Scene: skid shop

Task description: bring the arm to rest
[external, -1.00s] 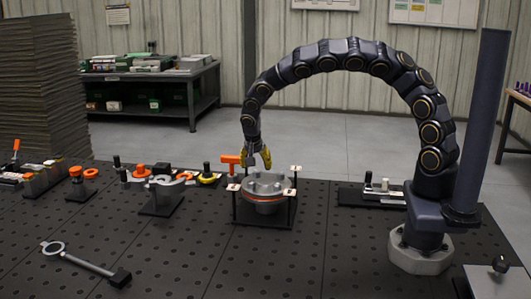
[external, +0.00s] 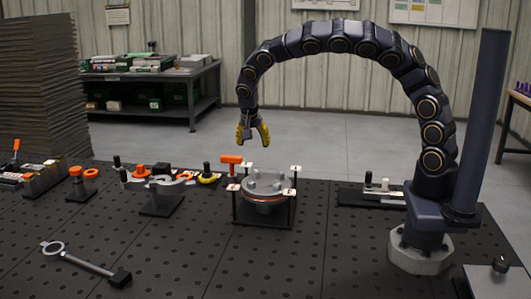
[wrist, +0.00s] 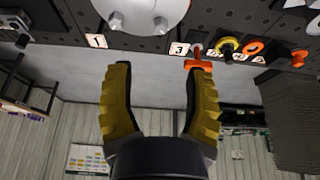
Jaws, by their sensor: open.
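My gripper (external: 252,134) has yellow ridged fingers. It is open and empty, raised in the air above and slightly left of the grey flanged part on its black stand. My dark jointed arm arches from its base at the right over to the gripper. In the wrist view my gripper (wrist: 160,95) has its two fingers spread apart with nothing between them.
An orange T-handled tool (external: 231,160) stands close behind the flanged part. A grey clamp fixture (external: 165,186) and several orange and yellow pieces sit to the left. A ring-ended tool (external: 88,263) lies at front left. The black perforated table (external: 190,260) has free room in front.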

